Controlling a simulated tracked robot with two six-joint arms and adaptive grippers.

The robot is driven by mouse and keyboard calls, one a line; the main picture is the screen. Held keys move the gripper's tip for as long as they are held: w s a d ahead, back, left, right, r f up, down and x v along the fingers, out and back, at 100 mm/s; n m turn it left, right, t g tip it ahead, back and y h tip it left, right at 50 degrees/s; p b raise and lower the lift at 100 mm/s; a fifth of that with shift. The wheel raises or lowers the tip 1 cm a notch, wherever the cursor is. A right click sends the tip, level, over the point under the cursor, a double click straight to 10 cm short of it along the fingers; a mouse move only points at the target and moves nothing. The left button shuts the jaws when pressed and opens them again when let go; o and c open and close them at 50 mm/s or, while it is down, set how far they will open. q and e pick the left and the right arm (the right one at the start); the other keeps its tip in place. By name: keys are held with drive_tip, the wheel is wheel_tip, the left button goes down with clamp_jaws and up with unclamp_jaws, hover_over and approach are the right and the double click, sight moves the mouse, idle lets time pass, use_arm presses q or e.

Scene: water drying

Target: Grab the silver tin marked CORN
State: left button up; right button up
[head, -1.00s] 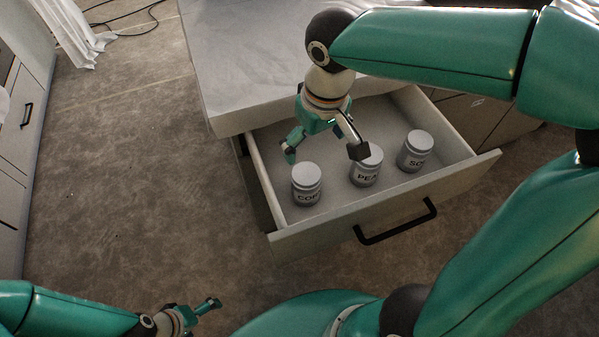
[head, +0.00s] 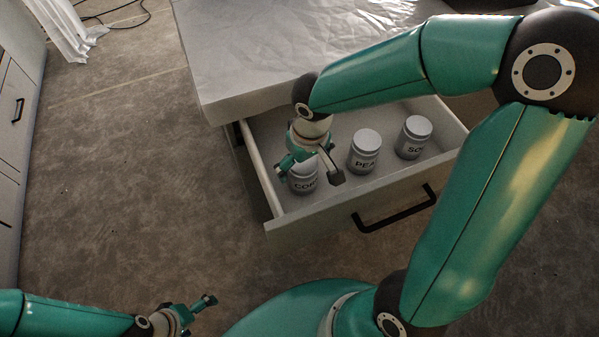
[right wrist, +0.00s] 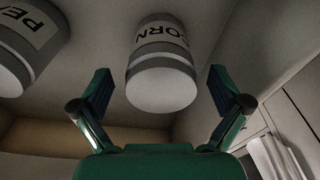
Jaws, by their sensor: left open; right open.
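The silver tin marked CORN (head: 302,184) stands upright in the open drawer, at its left end. I cannot tell how deep the fingers reach. My left gripper (head: 200,308) is open and empty at the lower left, away from the drawer.
A tin labelled PEA (head: 364,152), its label partly visible, stands right of the CORN tin. A tin starting SO (head: 413,138) stands farther right. The drawer front (head: 330,216) with its black handle (head: 395,210) is at the near side. Open floor lies left.

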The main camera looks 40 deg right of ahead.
drive_tip(key=shift+w+f, duration=0.2)
drive_tip(key=shift+f, duration=1.25)
drive_tip(key=c, duration=1.8)
drive_tip(key=shift+r, duration=0.1)
drive_tip(key=shift+r, duration=0.1)
